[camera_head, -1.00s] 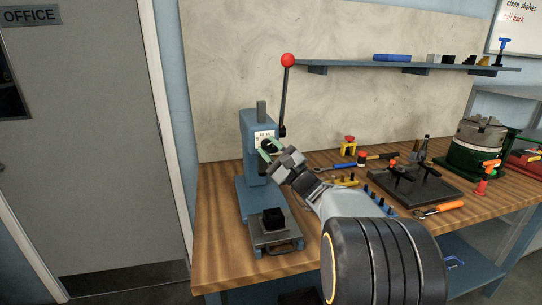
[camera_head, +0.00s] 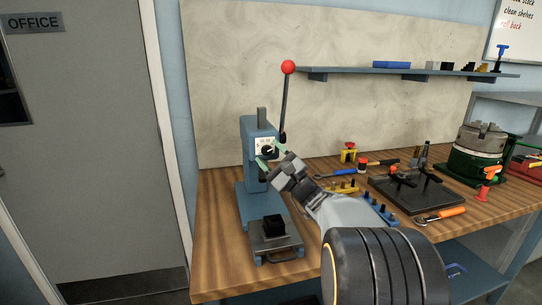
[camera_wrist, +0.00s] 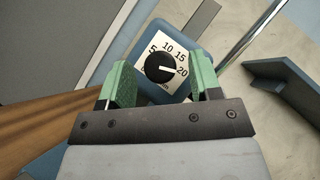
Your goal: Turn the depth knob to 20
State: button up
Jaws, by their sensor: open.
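The depth knob (camera_wrist: 157,67) is a round black dial on a white plate (camera_wrist: 146,47) marked 5, 10, 15 and 20. In the head view the knob (camera_head: 267,150) sits on the front of the blue press (camera_head: 252,183). My gripper (camera_wrist: 162,75) is open, with one green finger on each side of the knob in the wrist view and a gap to it on both sides. In the head view my gripper (camera_head: 271,156) is close to the dial, slightly below the knob. Neither finger appears to touch it.
The press has a lever with a red ball (camera_head: 288,67) above my gripper. A black block (camera_head: 273,225) rests on the press base. A yellow holder (camera_head: 341,187), a dark fixture plate (camera_head: 416,193) and several tools lie to the right on the wooden bench (camera_head: 215,265).

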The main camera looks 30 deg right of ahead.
jog(key=b+v, duration=0.2)
jog(key=v, duration=1.1)
jog(key=shift+s+f, duration=0.25)
jog(key=shift+f, duration=0.05)
jog(key=shift+d, duration=0.1)
